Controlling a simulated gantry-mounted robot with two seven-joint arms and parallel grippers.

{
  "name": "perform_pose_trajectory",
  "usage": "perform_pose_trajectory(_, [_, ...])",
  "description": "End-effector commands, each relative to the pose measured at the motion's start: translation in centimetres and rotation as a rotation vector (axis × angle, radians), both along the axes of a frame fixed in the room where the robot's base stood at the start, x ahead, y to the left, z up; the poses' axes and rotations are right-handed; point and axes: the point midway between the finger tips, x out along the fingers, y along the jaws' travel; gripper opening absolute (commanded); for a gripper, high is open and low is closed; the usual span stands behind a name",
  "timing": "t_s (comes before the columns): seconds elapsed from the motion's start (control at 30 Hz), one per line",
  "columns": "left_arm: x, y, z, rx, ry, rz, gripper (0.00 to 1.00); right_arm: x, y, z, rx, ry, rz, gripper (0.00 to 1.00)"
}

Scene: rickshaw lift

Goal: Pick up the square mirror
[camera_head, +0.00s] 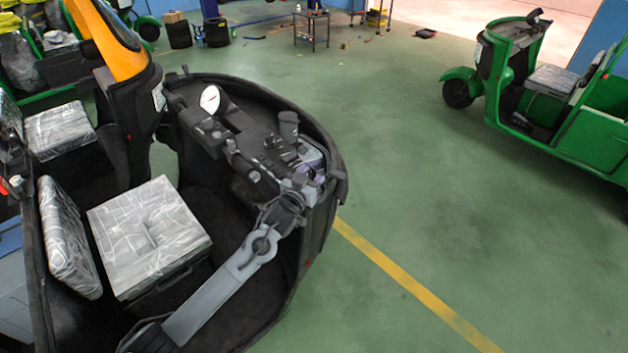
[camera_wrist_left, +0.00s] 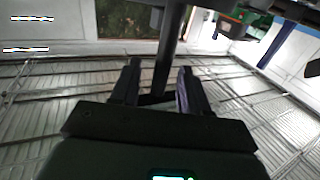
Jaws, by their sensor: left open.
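My left gripper (camera_head: 300,180) is at the right side of the near rickshaw's dashboard, with its arm coming up from the lower left. In the left wrist view the gripper (camera_wrist_left: 157,80) is open, its two dark fingers apart. A dark upright bar (camera_wrist_left: 170,50) shows between and beyond the fingers; I cannot tell whether they touch it. A small pale purplish patch (camera_head: 313,157) lies close beside the gripper on the dashboard; I cannot tell what it is. I cannot make out a square mirror for certain in either view. My right gripper is not in view.
The near rickshaw (camera_head: 325,225) has a curved black front shell, a round white gauge (camera_head: 210,98) and a plastic-wrapped seat (camera_head: 150,232). A green rickshaw (camera_head: 590,125) stands at the right. Open green floor (camera_head: 430,180) lies between. A small cart (camera_head: 312,28) stands at the back.

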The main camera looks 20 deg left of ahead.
Motion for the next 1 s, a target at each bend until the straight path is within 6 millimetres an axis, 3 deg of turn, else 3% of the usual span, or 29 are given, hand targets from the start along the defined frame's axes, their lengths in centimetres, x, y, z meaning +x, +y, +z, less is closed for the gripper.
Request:
perform_pose_trajectory(0.2, [2.1, -0.2, 0.0, 0.001, -0.001, 0.0, 0.46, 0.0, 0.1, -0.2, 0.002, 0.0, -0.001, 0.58])
perform_pose_trajectory(0.53, [2.5, -0.2, 0.0, 0.0, 0.0, 0.0, 0.46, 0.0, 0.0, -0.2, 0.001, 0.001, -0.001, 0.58])
perform_pose_trajectory(0.57, [2.5, -0.2, 0.0, 0.0, 0.0, 0.0, 0.44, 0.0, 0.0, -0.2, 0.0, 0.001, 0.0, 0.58])
perform_pose_trajectory(0.83, [2.5, -0.2, 0.0, 0.0, 0.0, 0.0, 0.03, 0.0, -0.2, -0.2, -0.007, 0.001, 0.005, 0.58])
perform_pose_trajectory(1.0, [2.5, -0.2, 0.1, 0.0, -0.002, 0.0, 0.0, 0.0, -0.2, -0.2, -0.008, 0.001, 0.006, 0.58])
